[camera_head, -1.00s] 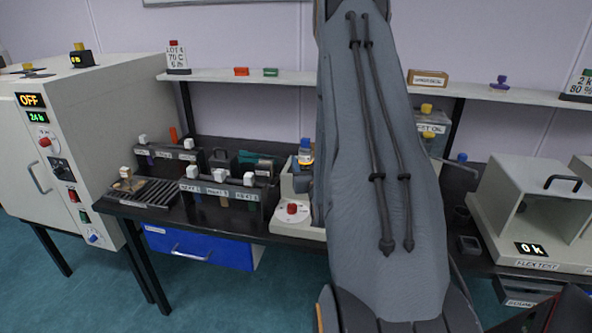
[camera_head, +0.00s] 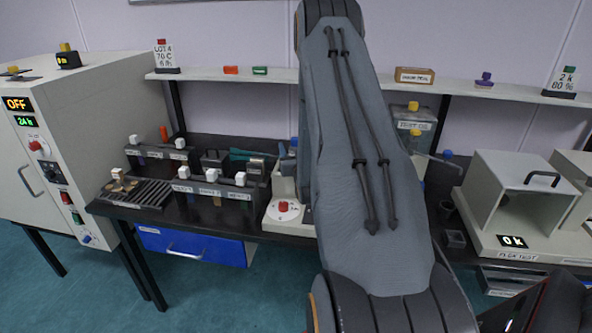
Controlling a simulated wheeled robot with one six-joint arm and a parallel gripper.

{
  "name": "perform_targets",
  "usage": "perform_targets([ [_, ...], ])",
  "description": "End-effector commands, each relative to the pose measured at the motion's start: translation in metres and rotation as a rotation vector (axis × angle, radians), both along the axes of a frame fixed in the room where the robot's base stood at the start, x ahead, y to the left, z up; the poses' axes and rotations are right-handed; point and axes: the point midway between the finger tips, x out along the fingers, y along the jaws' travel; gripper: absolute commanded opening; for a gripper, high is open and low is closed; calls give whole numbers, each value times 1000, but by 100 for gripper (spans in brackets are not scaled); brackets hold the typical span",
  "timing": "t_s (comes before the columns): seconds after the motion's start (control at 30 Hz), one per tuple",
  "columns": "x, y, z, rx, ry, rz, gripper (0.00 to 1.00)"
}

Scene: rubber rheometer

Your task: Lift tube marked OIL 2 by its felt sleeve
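Two dark racks stand on the bench left of my arm. The front rack (camera_head: 212,190) holds white-capped tubes or sleeves, with caps at its left (camera_head: 184,172), middle (camera_head: 211,175) and right (camera_head: 240,179). The rack labels are too small to read surely, so I cannot tell which tube is OIL 2. No felt sleeve can be made out. My arm fills the picture's middle; my gripper is not visible.
A beige oven (camera_head: 80,140) stands at the left. A machine with a red knob (camera_head: 283,206) sits between the racks and my arm. A slotted tray (camera_head: 135,193) lies left of the front rack. A flex-test box (camera_head: 515,200) stands at the right.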

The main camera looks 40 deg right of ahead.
Motion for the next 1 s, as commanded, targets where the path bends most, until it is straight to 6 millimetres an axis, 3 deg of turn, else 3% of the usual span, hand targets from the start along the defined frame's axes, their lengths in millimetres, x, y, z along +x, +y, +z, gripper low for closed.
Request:
perform_targets([
  [0.03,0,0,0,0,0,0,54],
  [0.37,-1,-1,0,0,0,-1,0],
  [0.77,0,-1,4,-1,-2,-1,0],
  [1.0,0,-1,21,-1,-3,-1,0],
])
